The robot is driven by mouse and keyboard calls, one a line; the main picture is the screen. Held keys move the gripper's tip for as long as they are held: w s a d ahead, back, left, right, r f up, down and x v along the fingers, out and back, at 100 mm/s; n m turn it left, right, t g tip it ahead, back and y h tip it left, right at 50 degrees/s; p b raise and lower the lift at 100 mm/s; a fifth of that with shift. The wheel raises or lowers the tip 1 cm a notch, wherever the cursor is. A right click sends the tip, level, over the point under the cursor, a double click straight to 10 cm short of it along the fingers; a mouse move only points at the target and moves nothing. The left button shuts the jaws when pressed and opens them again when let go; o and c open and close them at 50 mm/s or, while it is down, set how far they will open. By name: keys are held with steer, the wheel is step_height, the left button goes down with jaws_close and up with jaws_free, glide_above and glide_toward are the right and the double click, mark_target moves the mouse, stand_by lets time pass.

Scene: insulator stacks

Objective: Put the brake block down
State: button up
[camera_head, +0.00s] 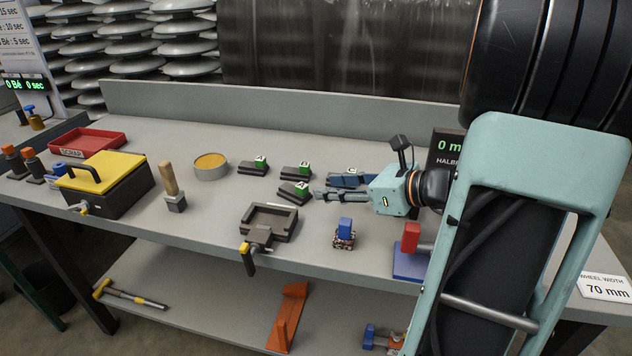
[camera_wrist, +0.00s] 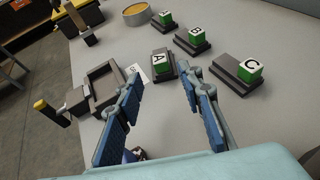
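Several dark brake blocks with green lettered cubes on them lie on the bench. One marked A (camera_head: 294,191) is nearest my gripper and also shows in the wrist view (camera_wrist: 162,68), just beyond and between the fingertips. My gripper (camera_head: 322,194) is low over the bench. Its blue-padded fingers (camera_wrist: 160,80) stand wide apart in the wrist view, with nothing held between them. In the head view the gripper partly hides the C block.
A dark open fixture (camera_head: 268,222) with a yellow-ended handle stands in front of the blocks. A yellow-topped tin (camera_head: 210,166), a wooden-handled tool (camera_head: 172,188), a yellow-lidded box (camera_head: 107,185) and a red tray (camera_head: 92,144) are leftward. A small blue-topped item (camera_head: 344,232) is in front.

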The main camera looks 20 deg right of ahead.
steer(key=v, duration=0.5)
steer(key=shift+s+p, duration=0.1)
steer(key=shift+p, duration=0.3)
